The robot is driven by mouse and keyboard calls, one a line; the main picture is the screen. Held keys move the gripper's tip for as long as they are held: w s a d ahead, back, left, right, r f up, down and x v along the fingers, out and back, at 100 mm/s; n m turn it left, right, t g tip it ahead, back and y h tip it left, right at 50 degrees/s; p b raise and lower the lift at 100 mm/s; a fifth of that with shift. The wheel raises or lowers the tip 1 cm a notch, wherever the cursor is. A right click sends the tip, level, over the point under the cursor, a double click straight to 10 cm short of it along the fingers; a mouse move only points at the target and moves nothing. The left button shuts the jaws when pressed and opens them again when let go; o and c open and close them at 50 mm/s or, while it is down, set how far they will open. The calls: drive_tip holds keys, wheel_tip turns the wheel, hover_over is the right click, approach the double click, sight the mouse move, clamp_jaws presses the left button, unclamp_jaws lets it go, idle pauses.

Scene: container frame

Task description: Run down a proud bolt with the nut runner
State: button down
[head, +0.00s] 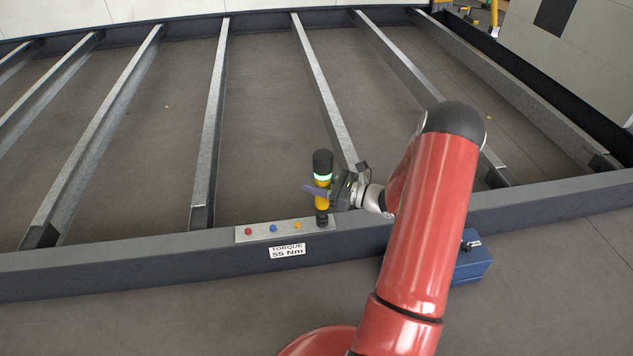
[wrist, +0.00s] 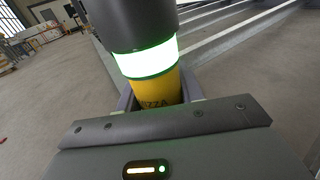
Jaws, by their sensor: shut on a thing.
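My gripper (head: 334,190) is shut around the yellow body of the nut runner (head: 322,168), which stands upright with a dark top and a glowing green-white ring. The ring and yellow body fill the upper middle of the wrist view (wrist: 155,88). The tool's dark lower end is over the right end of a light metal plate (head: 263,234) on the dark front beam; the bolt under it is hidden. Left of the tool, the plate carries a red bolt head (head: 249,231), a blue one (head: 273,228) and a yellow one (head: 297,225). I cannot tell their heights.
A label (head: 287,251) reading "TORQUE 55 Nm" is on the front beam (head: 130,268). Several metal cross members (head: 209,130) run back from it, with open floor between. A blue box (head: 472,262) sits in front of the beam, partly behind my arm.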

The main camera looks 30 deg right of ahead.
sight(316, 169)
drive_tip(key=shift+r+p, duration=1.8)
drive_tip(key=shift+r, duration=0.75)
